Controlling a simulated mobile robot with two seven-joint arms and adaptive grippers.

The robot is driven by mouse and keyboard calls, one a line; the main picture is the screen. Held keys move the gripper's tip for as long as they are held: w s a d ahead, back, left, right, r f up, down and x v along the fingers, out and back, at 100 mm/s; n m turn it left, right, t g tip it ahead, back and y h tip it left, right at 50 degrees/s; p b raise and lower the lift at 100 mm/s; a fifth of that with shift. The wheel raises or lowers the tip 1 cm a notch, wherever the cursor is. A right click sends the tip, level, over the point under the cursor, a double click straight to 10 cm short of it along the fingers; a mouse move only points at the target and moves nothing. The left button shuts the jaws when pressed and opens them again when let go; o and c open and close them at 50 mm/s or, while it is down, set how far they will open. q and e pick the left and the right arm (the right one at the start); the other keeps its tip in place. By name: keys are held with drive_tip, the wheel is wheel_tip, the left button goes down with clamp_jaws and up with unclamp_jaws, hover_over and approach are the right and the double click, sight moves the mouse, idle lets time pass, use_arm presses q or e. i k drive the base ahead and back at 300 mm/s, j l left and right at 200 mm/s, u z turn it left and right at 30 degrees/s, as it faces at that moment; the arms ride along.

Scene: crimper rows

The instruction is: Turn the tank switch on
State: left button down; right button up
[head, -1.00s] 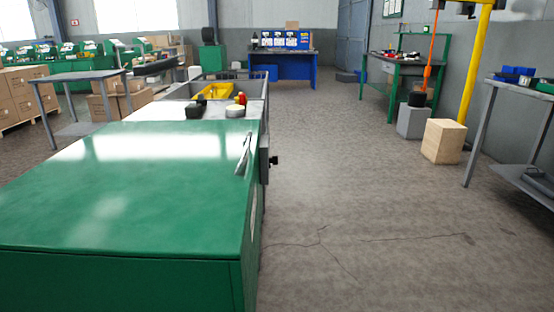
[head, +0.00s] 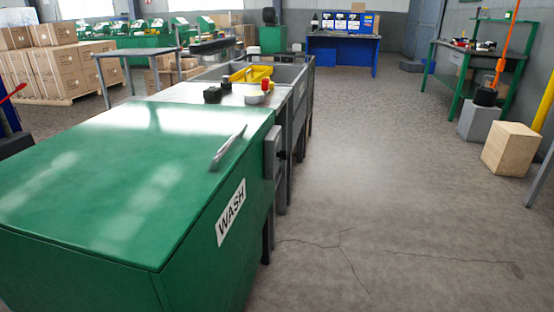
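A green cabinet (head: 120,175) with a "WASH" label (head: 231,212) on its side fills the lower left of the head view. A handle-like metal bar (head: 228,147) stands at its lid's right edge. Beyond the label, a grey box (head: 273,152) is fixed on the side, with a small dark knob (head: 283,155) on its right; it is too small to tell whether this is the tank switch or how it is set. Neither of my grippers is in view.
Behind the lid a grey top holds a black item (head: 213,95), a pale dish (head: 255,97) and a yellow tray (head: 252,74). Open floor (head: 380,200) lies right of the cabinet. A wooden block (head: 511,148) and a grey block (head: 479,124) stand at the right.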

sight(283, 154)
drive_tip(key=i+l, duration=0.15)
drive_tip(key=l, duration=0.25)
drive_tip(key=i+l+u, duration=0.1)
drive_tip(key=l, duration=0.25)
drive_tip(key=i+l+u, duration=0.1)
drive_tip(key=l, duration=0.3)
drive_tip(key=i+l, duration=0.15)
drive_tip(key=l, duration=0.25)
drive_tip(key=i+l+u, duration=0.2)
drive_tip(key=i+l, duration=0.2)
drive_tip(key=l, duration=0.25)
drive_tip(key=i+l+u, duration=0.15)
drive_tip(key=l, duration=0.15)
drive_tip(key=i+l+u, duration=0.1)
drive_tip(key=l, duration=0.25)
drive_tip(key=i+l+u, duration=0.1)
drive_tip(key=l, duration=0.3)
drive_tip(key=i+l+u, duration=0.1)
drive_tip(key=i+l, duration=0.15)
drive_tip(key=l, duration=0.1)
